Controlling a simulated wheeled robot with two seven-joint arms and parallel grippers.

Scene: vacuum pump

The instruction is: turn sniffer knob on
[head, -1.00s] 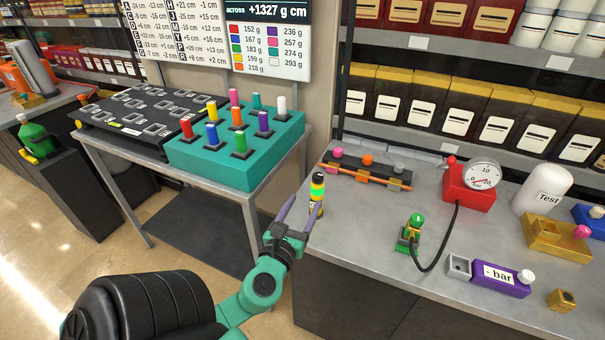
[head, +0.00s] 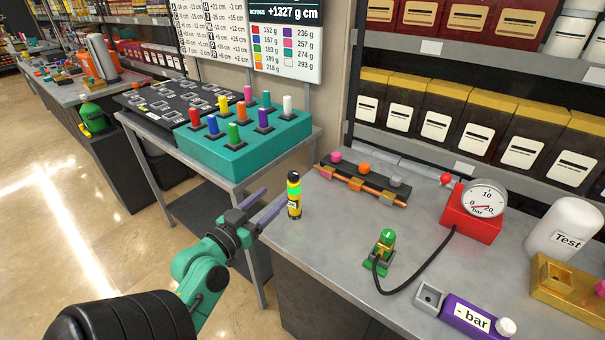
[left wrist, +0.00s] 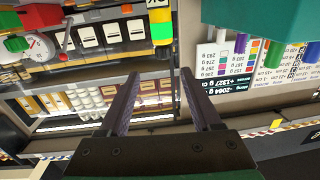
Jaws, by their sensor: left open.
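The likely sniffer, a small upright yellow and black cylinder (head: 294,197) with a bright green band and a black top, stands at the left edge of the grey bench. I cannot make out a separate knob on it. It also shows in the left wrist view (left wrist: 160,28), inverted, beyond the fingers. My left gripper (head: 274,196) is open and empty, just left of the cylinder in the head view and apart from it. Its two purple-grey fingers also show in the left wrist view (left wrist: 160,75). My right gripper is not in view.
On the bench (head: 330,225) are a green valve (head: 382,250) with a hose, a red gauge (head: 472,215), a purple "- bar" block (head: 470,315) and a dark rail (head: 362,182) with coloured knobs. A teal peg block (head: 245,145) sits on the side table.

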